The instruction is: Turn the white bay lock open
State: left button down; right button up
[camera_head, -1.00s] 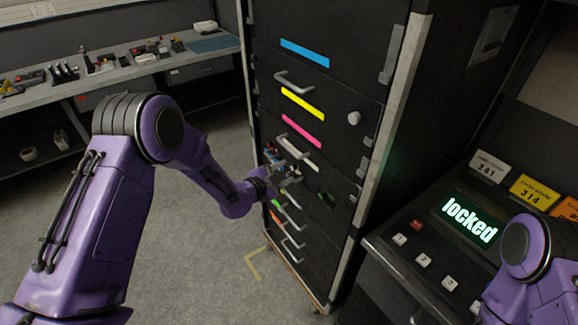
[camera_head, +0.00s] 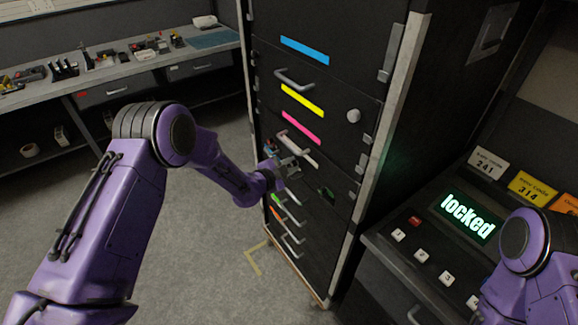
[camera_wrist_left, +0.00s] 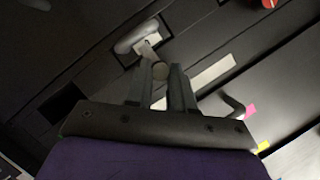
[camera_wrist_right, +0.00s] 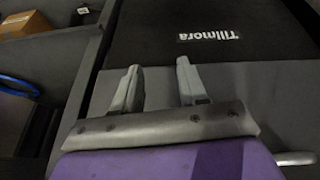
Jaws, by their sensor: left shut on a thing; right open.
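The black rack (camera_head: 335,75) stands in the middle of the head view, with coloured bay labels. The white bay label (camera_head: 299,153) is below the pink one; it also shows as a pale strip in the left wrist view (camera_wrist_left: 205,84). My left gripper (camera_head: 285,168) is at the white bay. My right gripper (camera_wrist_right: 160,78) is open and empty before a dark panel marked "Tillmora" (camera_wrist_right: 208,37).
A console screen (camera_head: 467,217) at the right reads "locked", with numbered keys and code cards around it. Drawer handles (camera_head: 294,80) and a round knob (camera_head: 353,116) stick out of the rack. A workbench (camera_head: 120,73) with small items stands back left; floor between is clear.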

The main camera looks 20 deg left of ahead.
pick_arm(q)
jog(key=n+g, duration=0.1)
jog(key=n+h, duration=0.1)
jog(key=n, duration=0.1)
jog(key=shift+w+a+r+g, duration=0.1)
jog(key=shift+a+r+g, duration=0.1)
jog(key=shift+g, duration=0.2)
jog(key=shift+w+a+n+g+h+p, duration=0.1)
jog(key=shift+n+g+h+p, duration=0.4)
jog(key=shift+n, duration=0.6)
jog(key=shift+a+f+n+g+h, duration=0.1)
jog(key=shift+n+g+h, duration=0.3)
jog(key=shift+n+h, duration=0.4)
jog(key=n, duration=0.1)
jog(key=n+h+b, duration=0.1)
jog(key=shift+w+f+n+g, duration=0.15)
jog(key=shift+n+g, duration=0.15)
jog(key=shift+g, duration=0.1)
jog(key=n+h+b, duration=0.1)
jog(key=n, duration=0.1)
jog(key=shift+w+a+n+g+h+b, duration=0.1)
jog(key=shift+a+n+g+h+b, duration=0.1)
jog(key=shift+n+g+h+b, duration=0.15)
